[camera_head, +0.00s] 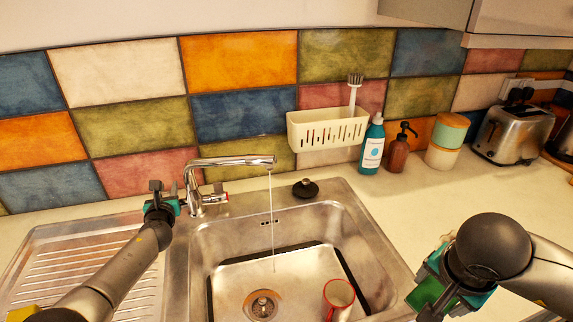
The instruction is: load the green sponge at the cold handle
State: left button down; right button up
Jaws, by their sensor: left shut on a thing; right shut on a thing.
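The green sponge (426,291) is at the lower right, held in my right gripper (434,288), which is shut on it over the counter beside the sink. The chrome tap (228,162) stands behind the sink, and a thin stream of water falls from its spout. My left gripper (163,203) is at the tap's left side, shut on the cold handle there. The gripper hides most of that handle. The tap's other handle (222,197), with a red mark, shows at its right side.
The steel sink (371,235) holds a mug (338,296) with a red rim and a drain (262,304). A black plug (305,188) lies behind the basin. A wall caddy (328,131) holds a brush. Bottles, stacked canisters (445,139) and a toaster (512,133) stand at the back right.

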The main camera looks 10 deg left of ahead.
pick_arm(q)
jog(key=shift+w+a+g+h+p, duration=0.15)
jog(key=shift+g+h+p, duration=0.2)
jog(key=shift+p, duration=0.9)
pick_arm(e)
notch_tip(320, 180, up, 3)
jog(key=shift+r, duration=0.1)
pick_arm(q)
jog(key=shift+f+g+p, duration=0.15)
jog(key=shift+g+p, duration=0.1)
jog(key=shift+p, duration=0.1)
pick_arm(e)
jog(key=shift+r, duration=0.35)
pick_arm(q)
jog(key=c, duration=0.6)
grip_release()
jog(key=shift+s+d+r+p, duration=0.25)
jog(key=shift+s+p, duration=0.15)
jog(key=shift+p, duration=0.1)
pick_arm(e)
jog(key=shift+r, duration=0.5)
pick_arm(q)
jog(key=p+v, duration=0.5)
jog(key=v, duration=0.6)
pick_arm(e)
jog(key=shift+r, duration=2.7)
